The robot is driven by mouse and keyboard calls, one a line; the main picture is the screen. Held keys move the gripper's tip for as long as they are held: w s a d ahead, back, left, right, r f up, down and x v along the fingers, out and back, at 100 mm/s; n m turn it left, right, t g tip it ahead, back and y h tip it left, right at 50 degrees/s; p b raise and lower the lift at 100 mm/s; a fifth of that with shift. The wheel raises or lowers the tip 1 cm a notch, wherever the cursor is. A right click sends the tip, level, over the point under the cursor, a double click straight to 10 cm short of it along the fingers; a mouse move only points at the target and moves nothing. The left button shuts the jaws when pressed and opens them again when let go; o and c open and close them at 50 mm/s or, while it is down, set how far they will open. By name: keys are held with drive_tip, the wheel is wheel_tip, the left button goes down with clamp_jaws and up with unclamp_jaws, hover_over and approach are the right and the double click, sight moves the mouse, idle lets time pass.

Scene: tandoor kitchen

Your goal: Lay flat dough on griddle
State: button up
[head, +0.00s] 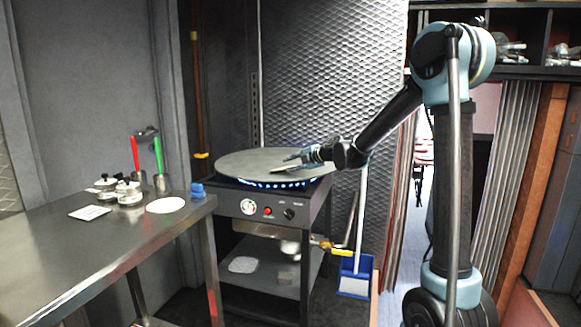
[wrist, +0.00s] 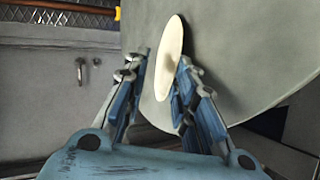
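A pale, flat round of dough (wrist: 168,52) shows in the wrist view at and beyond my fingertips. It is foreshortened to a narrow ellipse against the grey griddle surface. In the head view, the dough (head: 285,168) is a small pale shape over the griddle's right half. The round griddle (head: 235,164) sits on a dark stove. My gripper (wrist: 164,68) is at the griddle's right side, low over it. Its fingers stand apart, with a gap visible beside the left one. The right fingertip overlaps the dough's edge. I cannot tell whether the dough fully touches the griddle.
Blue flames (head: 270,184) burn under the griddle. A steel table (head: 110,245) at left holds another white disc (head: 165,205), a white square (head: 89,212), small metal containers (head: 128,193) and a blue item (head: 197,191). A blue dustpan (head: 355,277) stands right of the stove.

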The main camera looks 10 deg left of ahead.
drive_tip(key=shift+r, duration=0.1)
drive_tip(key=v, duration=1.1)
drive_tip(key=s+d+f+m+g+h, duration=0.1)
drive_tip(key=s+d+f+m+h, duration=0.15)
drive_tip(key=s+d+m, duration=0.55)
drive_tip(key=s+d+f+m+g+h, duration=0.1)
drive_tip(key=s+d+f+m+h, duration=0.2)
drive_tip(key=s+d+f+m, duration=0.3)
drive_tip(key=s+d+f+m+g+h, duration=0.1)
drive_tip(key=s+d+f+m+h, duration=0.2)
drive_tip(key=s+d+f+m, duration=0.4)
drive_tip(key=s+d+f+m+g+h, duration=0.1)
drive_tip(key=s+d+f+m+h, duration=0.2)
drive_tip(key=s+d+f+m, duration=0.4)
drive_tip(key=s+d+m, duration=0.1)
drive_tip(key=s+d, duration=0.8)
drive_tip(key=shift+m+g, duration=0.3)
drive_tip(key=shift+g, duration=0.1)
